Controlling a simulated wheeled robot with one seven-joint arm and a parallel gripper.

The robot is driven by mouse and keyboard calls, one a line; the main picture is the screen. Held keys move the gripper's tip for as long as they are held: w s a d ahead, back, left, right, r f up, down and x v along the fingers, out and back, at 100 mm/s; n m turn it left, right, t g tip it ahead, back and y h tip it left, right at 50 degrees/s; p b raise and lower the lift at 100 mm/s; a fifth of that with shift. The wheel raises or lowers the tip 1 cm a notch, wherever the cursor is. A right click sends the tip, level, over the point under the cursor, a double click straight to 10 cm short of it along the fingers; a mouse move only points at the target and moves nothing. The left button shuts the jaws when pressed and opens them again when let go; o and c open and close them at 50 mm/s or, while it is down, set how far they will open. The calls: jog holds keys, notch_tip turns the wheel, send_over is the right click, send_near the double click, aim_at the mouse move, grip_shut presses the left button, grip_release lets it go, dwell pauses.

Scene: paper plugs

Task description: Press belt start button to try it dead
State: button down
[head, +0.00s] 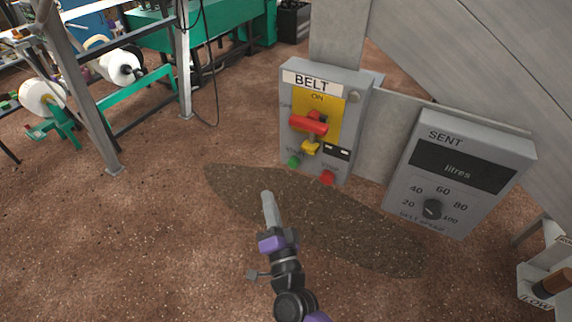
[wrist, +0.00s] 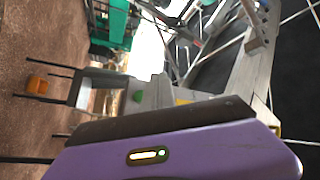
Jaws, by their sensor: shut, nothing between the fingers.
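The grey belt box (head: 287,110), labelled BELT, stands on a post in the head view. The green start button (head: 294,161) is at its lower left, with the red stop button (head: 327,178) to its right. A red rotary handle (head: 308,125) lies across the yellow plate (head: 331,108), its left end near the OFF label. A yellow piece (head: 310,148) hangs below it. My gripper (head: 267,195) is shut and empty, pointing up, below and left of the green button and apart from it in the picture. In the wrist view, a small green button-like shape (wrist: 137,96) shows beside my purple gripper body.
A grey panel (head: 404,187) marked SENT litres with a speed dial (head: 432,209) stands right of the box. A dark patch (head: 320,229) lies on the brown floor. Green-framed machinery with white rolls (head: 118,66) stands at the left. Floor left of my gripper is clear.

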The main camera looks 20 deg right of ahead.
aim_at(293, 164)
dwell(0.3)
jog(key=w+d+b, duration=0.5)
jog(key=d, duration=0.2)
dwell(0.4)
jog(key=shift+w+d, duration=0.15)
jog(key=shift+d, duration=0.05)
dwell(1.8)
jog(key=shift+w+d+r+b, duration=0.1)
jog(key=shift+w+d+b, duration=0.1)
jog(key=shift+b, duration=0.1)
jog(key=shift+w+d+b, duration=0.25)
jog(key=shift+d+b, duration=0.1)
jog(key=shift+d, duration=0.1)
dwell(1.0)
jog(key=shift+s+a, duration=0.1)
jog(key=shift+s+a+p, duration=0.45)
jog(key=shift+a+p, duration=0.2)
jog(key=shift+p, duration=0.1)
jog(key=shift+a, duration=0.1)
